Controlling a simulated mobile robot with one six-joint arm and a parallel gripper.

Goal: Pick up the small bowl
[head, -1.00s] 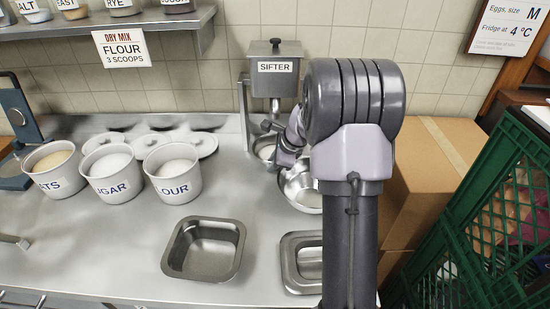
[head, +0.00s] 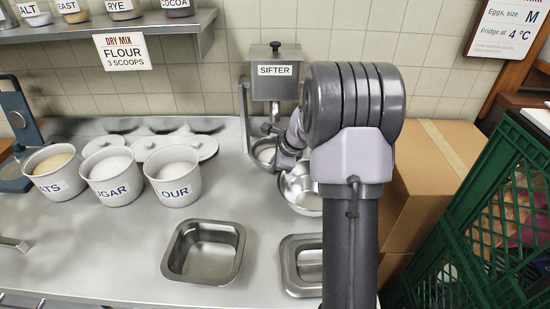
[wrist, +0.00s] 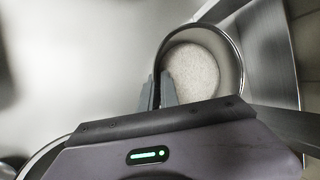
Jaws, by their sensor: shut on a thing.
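The small bowl (head: 256,161) stands on the steel counter under the sifter (head: 273,88), partly hidden by my arm in the head view. It holds a pale, grainy powder. In the wrist view the small bowl (wrist: 231,62) is upright, with the powder inside. My gripper (wrist: 157,93) has one finger on each side of the near left part of the bowl's rim and is shut on it. I cannot tell whether the bowl's base touches the counter.
A larger metal bowl (head: 300,199) stands close in front, partly behind my arm. Tubs of oats (head: 58,184), sugar (head: 114,187) and flour (head: 176,190) stand left. Two steel pans (head: 175,256) are near the front edge. A cardboard box (head: 420,185) and green crate (head: 462,255) are right.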

